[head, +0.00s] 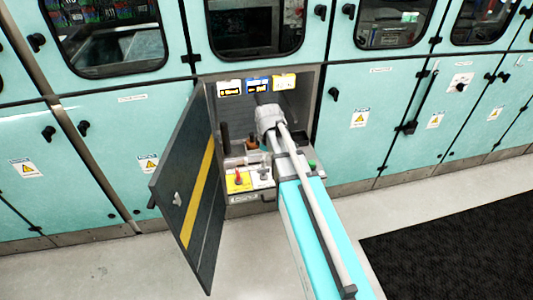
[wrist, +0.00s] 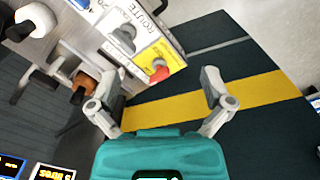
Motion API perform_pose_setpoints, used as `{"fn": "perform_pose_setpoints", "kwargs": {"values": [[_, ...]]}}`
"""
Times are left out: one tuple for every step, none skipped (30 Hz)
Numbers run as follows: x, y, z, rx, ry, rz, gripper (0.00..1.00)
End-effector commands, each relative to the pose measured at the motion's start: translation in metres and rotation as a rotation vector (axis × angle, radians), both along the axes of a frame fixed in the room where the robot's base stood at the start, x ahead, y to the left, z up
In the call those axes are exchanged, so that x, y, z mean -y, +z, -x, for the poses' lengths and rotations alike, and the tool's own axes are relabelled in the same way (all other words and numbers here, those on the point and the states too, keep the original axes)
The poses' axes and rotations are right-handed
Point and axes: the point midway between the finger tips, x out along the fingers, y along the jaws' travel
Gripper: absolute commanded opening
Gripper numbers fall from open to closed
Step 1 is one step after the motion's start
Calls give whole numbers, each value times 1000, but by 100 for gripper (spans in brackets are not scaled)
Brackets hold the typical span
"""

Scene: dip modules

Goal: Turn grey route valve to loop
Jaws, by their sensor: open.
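The grey route valve (wrist: 124,38) is a grey knob on a white plate beside the printed word ROUTE, at the upper left of the wrist view. In the head view a grey knob (head: 264,174) shows on the white plate low in the open compartment. My gripper (wrist: 160,88) is open and empty, its two fingers apart. The valve lies beyond and to the left of the gap between the fingertips, not between them. In the head view my arm reaches into the compartment and the fingers are hidden. The valve's exact pointer setting cannot be read.
A red knob (wrist: 160,71) on a yellow plate sits beside the grey valve. An orange-brown part (wrist: 84,84) is close to the left finger. A white-capped handle (wrist: 34,22) stands farther left. The open dark door (head: 186,185) with a yellow stripe bounds the compartment's left side.

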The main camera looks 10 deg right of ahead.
Motion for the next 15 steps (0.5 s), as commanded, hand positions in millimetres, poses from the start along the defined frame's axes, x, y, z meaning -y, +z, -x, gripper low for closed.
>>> {"fn": "perform_pose_setpoints", "kwargs": {"values": [[0,1,7,0,-30,0,100],[0,2,10,0,-49,0,100],[0,2,14,0,-75,0,100],[0,2,17,0,-95,0,100],[-1,3,19,0,-114,0,100],[-1,3,23,0,-140,0,100],[-1,3,26,0,-160,0,100],[-1,4,28,0,-178,0,100],[-1,4,32,0,-204,0,100],[-1,4,35,0,-224,0,100],[-1,5,38,0,-243,0,100],[-1,5,41,0,-268,0,100],[-1,6,44,0,-289,0,100],[-1,6,47,0,-307,0,100],[-1,6,50,0,-333,0,100]]}}
